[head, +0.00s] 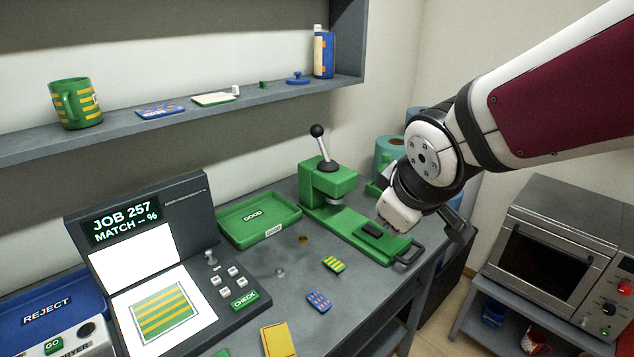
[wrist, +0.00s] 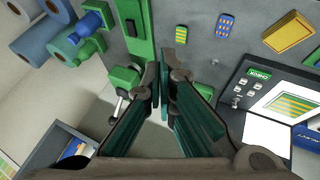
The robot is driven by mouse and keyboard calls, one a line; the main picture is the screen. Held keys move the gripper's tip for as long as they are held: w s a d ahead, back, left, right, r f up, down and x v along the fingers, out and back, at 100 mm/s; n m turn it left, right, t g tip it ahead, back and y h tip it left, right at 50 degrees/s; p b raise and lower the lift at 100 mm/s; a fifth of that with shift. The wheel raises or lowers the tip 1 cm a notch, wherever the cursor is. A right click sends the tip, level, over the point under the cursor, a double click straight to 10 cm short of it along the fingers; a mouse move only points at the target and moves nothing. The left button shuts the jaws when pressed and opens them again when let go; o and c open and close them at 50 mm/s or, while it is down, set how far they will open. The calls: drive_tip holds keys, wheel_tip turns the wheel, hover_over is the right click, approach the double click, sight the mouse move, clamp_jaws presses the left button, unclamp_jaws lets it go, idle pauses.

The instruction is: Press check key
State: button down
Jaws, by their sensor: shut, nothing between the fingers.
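The check key (head: 244,300) is a green key with white lettering on the dark inspection console (head: 200,195). It also shows in the wrist view, right of centre (wrist: 259,74). My gripper (head: 458,228) is partly hidden by my wrist in the head view, above the right end of the bench, far to the right of the key. In the wrist view its dark green fingers (wrist: 163,75) are shut and empty, apart from the key. The console screen (head: 125,220) reads JOB 257 with no match value, and its lit panel shows a green and yellow striped pattern (head: 163,313).
A green press (head: 330,185) with a black-knobbed lever stands behind, beside a green GOOD tray (head: 285,212). Small striped and dotted swatches (head: 334,265) lie on the bench between console and press. A blue REJECT tray (head: 25,290) is at left. A shelf with a mug (head: 72,105) overhangs.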

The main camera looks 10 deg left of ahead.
drive_tip(key=w+a+f+n+y, duration=0.2)
drive_tip(key=a+f+n, duration=0.15)
drive_tip(key=a, duration=0.45)
drive_tip(key=w+a+f+n+y, duration=0.1)
drive_tip(key=w+a+f+n, duration=0.2)
drive_tip(key=a, duration=0.4)
drive_tip(key=n+g+y, duration=0.3)
drive_tip(key=n+y, duration=0.1)
hover_over(243, 302)
wheel_tip(243, 302, down, 7)
drive_tip(key=shift+a+r, duration=0.1)
drive_tip(key=shift+r, duration=0.1)
wheel_tip(243, 302, down, 7)
drive_tip(key=b, duration=0.6)
drive_tip(key=shift+w+f, duration=0.1)
drive_tip(key=shift+f, duration=0.1)
drive_tip(key=shift+f+b, duration=0.75)
drive_tip(key=shift+b, duration=0.1)
drive_tip(key=shift+f, duration=0.15)
drive_tip(key=shift+f+b, duration=0.3)
drive_tip(key=shift+b, duration=0.25)
